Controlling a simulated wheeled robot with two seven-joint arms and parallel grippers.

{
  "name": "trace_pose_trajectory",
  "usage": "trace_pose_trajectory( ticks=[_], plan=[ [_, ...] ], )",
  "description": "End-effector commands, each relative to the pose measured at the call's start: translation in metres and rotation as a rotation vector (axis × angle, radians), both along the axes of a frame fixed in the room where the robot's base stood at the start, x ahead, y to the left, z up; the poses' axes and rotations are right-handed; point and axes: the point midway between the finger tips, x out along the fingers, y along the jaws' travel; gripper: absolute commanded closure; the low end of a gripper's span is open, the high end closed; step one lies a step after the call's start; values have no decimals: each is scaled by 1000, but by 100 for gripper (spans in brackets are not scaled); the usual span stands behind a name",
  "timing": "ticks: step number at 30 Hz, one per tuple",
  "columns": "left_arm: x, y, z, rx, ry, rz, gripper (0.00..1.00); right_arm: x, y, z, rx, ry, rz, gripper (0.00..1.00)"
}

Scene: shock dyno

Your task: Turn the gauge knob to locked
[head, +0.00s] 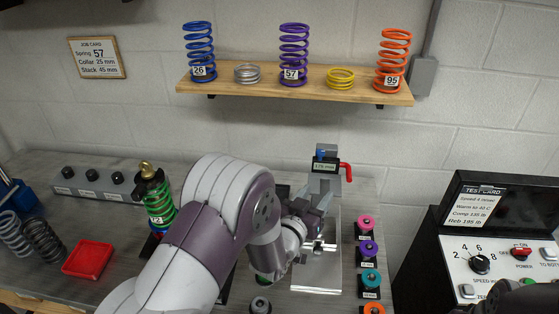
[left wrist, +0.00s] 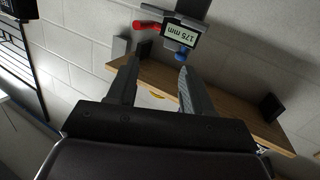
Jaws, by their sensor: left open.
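The gauge (head: 325,165) stands at the back of the bench, with a display reading about 175 mm. It has a red bent handle (head: 346,170) on its right side and a small blue knob (head: 320,154). In the left wrist view the gauge display (left wrist: 179,38) is upside down, with the blue knob (left wrist: 182,54) and red handle (left wrist: 147,26) beside it. My left gripper (head: 319,207) is in front of and below the gauge display. Its two fingers (left wrist: 155,83) are apart and empty, with the knob just beyond their tips.
A wall shelf (head: 270,92) with coloured springs is above the gauge. Several coloured collars (head: 366,250) line the bench right of the gauge plate (head: 318,276). A control box (head: 500,265) stands at the right; a red tray (head: 88,259) lies at the left.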

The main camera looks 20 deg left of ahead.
Motion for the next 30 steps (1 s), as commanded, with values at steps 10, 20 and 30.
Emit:
trace_pose_trajectory(
  ticks=[10,20,30],
  plan=[
    [42,28,20,99,-80,122,49,0,0,18,0,0,0,100],
    [116,29,18,98,-79,121,49,0,0,40,0,0,0,100],
    [130,29,16,97,-79,121,49,0,0,42,0,0,0,100]
  ],
)
